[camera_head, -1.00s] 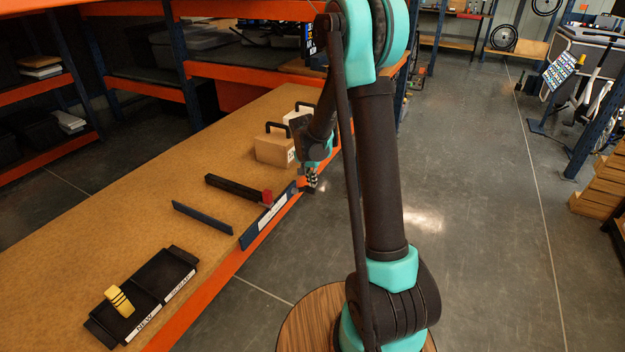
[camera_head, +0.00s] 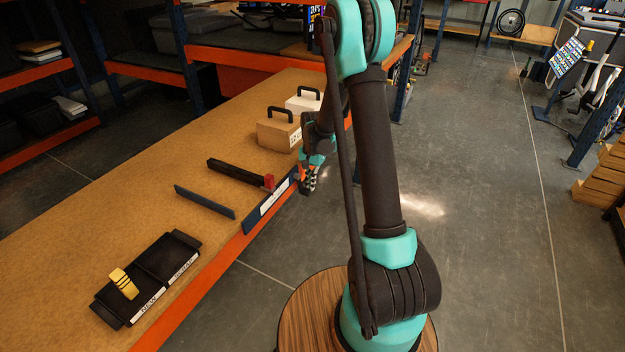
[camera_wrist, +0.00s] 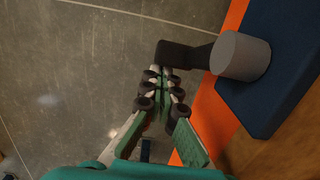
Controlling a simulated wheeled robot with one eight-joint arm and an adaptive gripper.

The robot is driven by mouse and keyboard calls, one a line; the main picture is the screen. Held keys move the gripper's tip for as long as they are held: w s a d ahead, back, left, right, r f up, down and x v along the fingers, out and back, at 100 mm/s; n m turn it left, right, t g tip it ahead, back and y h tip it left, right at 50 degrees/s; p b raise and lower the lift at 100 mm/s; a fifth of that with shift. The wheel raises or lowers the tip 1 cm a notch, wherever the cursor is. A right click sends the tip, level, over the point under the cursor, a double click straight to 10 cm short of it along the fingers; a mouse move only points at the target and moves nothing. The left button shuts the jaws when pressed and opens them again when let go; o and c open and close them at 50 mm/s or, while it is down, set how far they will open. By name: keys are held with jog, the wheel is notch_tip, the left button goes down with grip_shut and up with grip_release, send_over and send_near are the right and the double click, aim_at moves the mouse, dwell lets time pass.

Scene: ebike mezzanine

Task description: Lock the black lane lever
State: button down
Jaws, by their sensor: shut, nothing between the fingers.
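In the wrist view a black lever arm (camera_wrist: 182,55) sticks out to the left from a grey round pivot (camera_wrist: 240,56) on a dark blue panel (camera_wrist: 290,80). The lever reaches over the orange table edge and out above the floor. My gripper (camera_wrist: 162,80) is shut and empty, its fingertips close to the lever's free end; I cannot tell whether they touch. In the head view my gripper (camera_head: 309,182) hangs just off the table edge, near the right end of the blue labelled panel (camera_head: 268,204). The lever cannot be made out there.
On the table lie a black bar with a red end (camera_head: 238,173), a blue divider (camera_head: 204,202) and a black tray (camera_head: 168,258) with a yellow striped piece (camera_head: 124,284). A cardboard box (camera_head: 278,132) and a white box (camera_head: 303,104) stand behind.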

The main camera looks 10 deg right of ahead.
jog(key=shift+s+a+f, duration=0.15)
jog(key=shift+s+f, duration=0.05)
jog(key=shift+r, duration=0.15)
jog(key=shift+r, duration=0.7)
jog(key=w+d+r, duration=0.5)
jog(key=w+r, duration=0.2)
jog(key=r, duration=0.2)
jog(key=shift+w+d, duration=0.25)
jog(key=shift+w, duration=0.05)
